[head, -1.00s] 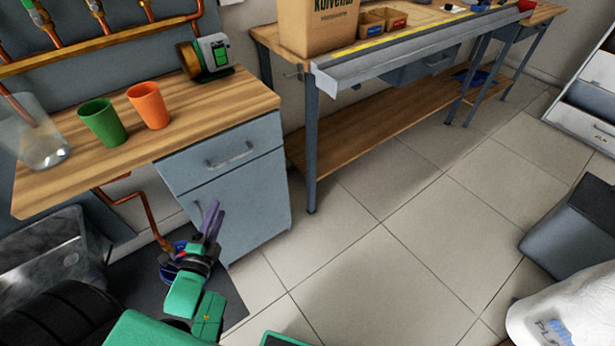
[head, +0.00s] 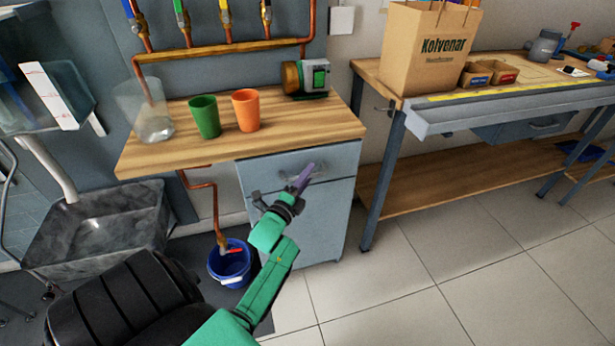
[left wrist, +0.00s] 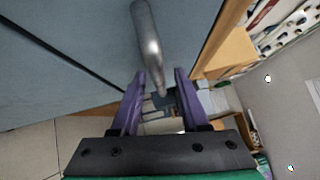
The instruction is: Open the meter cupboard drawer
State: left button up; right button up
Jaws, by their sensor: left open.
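The meter cupboard is the blue-grey cabinet under the wooden worktop. Its top drawer (head: 340,163) looks shut, with its front in line with the door (head: 325,225) below. The drawer's metal bar handle is partly hidden behind my left gripper (head: 302,177) in the head view. In the left wrist view the handle (left wrist: 149,40) runs down toward the gap between the purple fingers of my left gripper (left wrist: 160,78). Those fingers are open, with the handle's lower end between or just beyond the tips; contact cannot be told. My right gripper is out of view.
A green cup (head: 205,117), an orange cup (head: 246,110), a clear jar (head: 153,122) and a pump (head: 308,78) stand on the worktop (head: 290,133). A blue bucket (head: 231,262) is on the floor left of the cabinet. The tiled floor (head: 430,260) at right is clear.

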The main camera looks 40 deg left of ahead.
pick_arm(q)
grip_shut()
dwell(1.4)
